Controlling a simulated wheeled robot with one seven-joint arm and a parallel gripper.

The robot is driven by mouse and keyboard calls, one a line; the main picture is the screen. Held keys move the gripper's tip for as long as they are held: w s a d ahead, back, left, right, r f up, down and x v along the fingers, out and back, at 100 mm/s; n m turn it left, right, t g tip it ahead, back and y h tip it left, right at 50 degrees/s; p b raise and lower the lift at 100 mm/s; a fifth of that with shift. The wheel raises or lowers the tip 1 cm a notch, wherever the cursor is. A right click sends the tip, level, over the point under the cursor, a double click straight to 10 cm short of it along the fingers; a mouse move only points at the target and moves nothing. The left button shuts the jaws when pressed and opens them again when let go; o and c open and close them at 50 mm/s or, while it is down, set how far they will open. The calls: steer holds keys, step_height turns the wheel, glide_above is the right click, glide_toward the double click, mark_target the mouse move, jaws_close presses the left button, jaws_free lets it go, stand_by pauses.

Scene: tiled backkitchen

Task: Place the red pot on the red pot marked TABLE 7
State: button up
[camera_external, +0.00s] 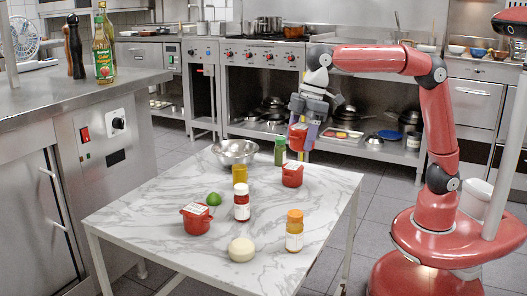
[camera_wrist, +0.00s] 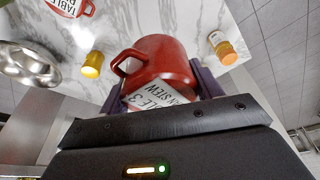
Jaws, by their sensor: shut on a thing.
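My gripper (camera_external: 300,124) is shut on a red pot (camera_external: 298,137) and holds it above the table's far right part. In the wrist view this pot (camera_wrist: 165,58) has a handle on the left and a white label that seems to read "TABLE 3", partly hidden by my gripper (camera_wrist: 160,90). A second red pot (camera_external: 292,179) with a white label stands on the table below the held one, apart from it.

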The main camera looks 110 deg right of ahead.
steer(key=s+d+r+b, duration=0.1)
steer(key=d+r, duration=0.1)
steer(key=d, duration=0.2)
steer(key=d+r+b, duration=0.1)
steer(key=d+r, duration=0.2)
steer(key=d, duration=0.2)
step_height(320, 180, up, 2)
steer(key=n, duration=0.1)
glide_above(289, 167)
steer(key=f+b, duration=0.2)
steer(key=f, duration=0.4)
steer(key=f+b, duration=0.2)
steer(key=f, duration=0.4)
steer(key=s+f+b, duration=0.1)
steer(key=f+b, duration=0.2)
steer(key=f, duration=0.4)
steer(key=shift+f, duration=0.1)
steer(key=shift+f, duration=0.1)
steer(key=shift+f, duration=0.15)
steer(key=o, duration=1.2)
